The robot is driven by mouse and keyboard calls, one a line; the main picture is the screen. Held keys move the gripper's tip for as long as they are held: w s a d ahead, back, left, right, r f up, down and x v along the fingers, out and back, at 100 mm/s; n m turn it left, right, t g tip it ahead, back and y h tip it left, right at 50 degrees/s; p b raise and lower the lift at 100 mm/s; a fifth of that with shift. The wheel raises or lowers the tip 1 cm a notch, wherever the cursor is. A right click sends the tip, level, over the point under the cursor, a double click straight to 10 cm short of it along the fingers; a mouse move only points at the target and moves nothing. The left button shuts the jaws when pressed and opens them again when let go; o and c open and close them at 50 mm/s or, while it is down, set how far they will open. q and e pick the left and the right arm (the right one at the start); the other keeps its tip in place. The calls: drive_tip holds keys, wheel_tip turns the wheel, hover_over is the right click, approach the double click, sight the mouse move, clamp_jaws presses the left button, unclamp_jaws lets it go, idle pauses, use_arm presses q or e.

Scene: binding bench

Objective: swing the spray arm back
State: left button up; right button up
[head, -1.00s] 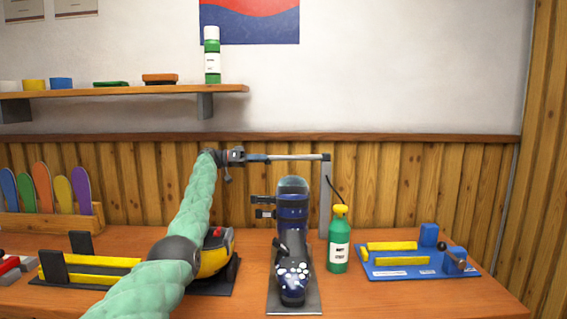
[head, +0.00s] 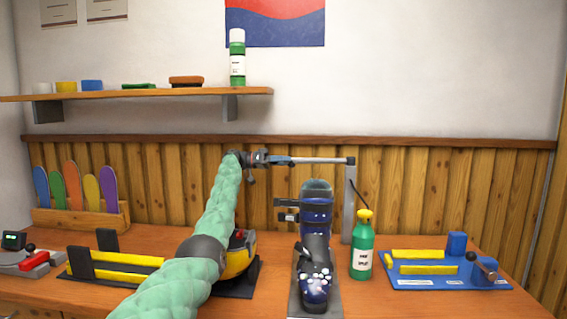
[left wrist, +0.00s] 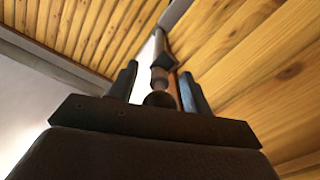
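The spray arm (head: 318,160) is a thin grey horizontal bar reaching left from the top of an upright grey post (head: 348,205) behind the boot. My left gripper (head: 280,161) is at the bar's free left end. In the left wrist view its two fingers (left wrist: 158,82) stand apart, one on each side of a round-ended knob (left wrist: 160,78) and the bar behind it. Gaps seem to show between knob and fingers; contact is hard to tell. My right gripper is in neither view.
Below the bar stand a dark blue boot (head: 316,255) and a green spray bottle (head: 362,247). A blue jig (head: 430,283) lies at the right. A yellow-and-black device (head: 239,262) is partly behind my left arm. A wall shelf (head: 150,95) hangs above.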

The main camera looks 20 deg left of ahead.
use_arm(q)
drive_tip(key=shift+a, duration=0.25)
drive_tip(key=b+v, duration=0.1)
drive_tip(key=v, duration=0.6)
drive_tip(key=shift+a, duration=0.15)
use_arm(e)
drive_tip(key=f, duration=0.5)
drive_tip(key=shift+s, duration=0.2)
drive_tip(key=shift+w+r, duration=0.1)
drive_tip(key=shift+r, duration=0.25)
